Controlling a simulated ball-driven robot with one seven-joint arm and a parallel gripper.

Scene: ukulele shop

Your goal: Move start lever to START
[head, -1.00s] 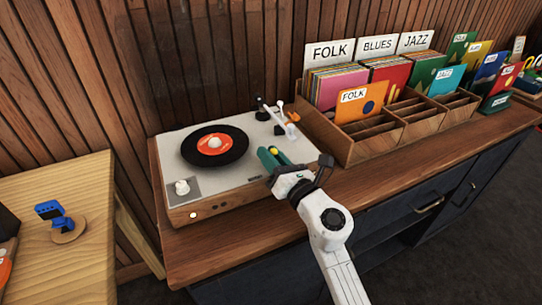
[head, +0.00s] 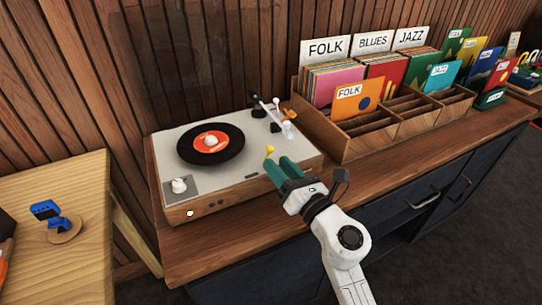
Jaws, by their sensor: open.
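The turntable (head: 230,190) has a pale top and wooden sides, with a black record with an orange label (head: 211,144) on it. A small yellow knob (head: 269,149), which looks like the start lever's tip, stands near the deck's right side. My gripper (head: 280,168) has green fingers and is open over the deck's front right. The knob is not clearly between the fingers. The lever's base and any START marking are hidden or too small to read.
A wooden record rack (head: 360,148) stands close on the right. A blue device (head: 47,210) sits on the left table.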

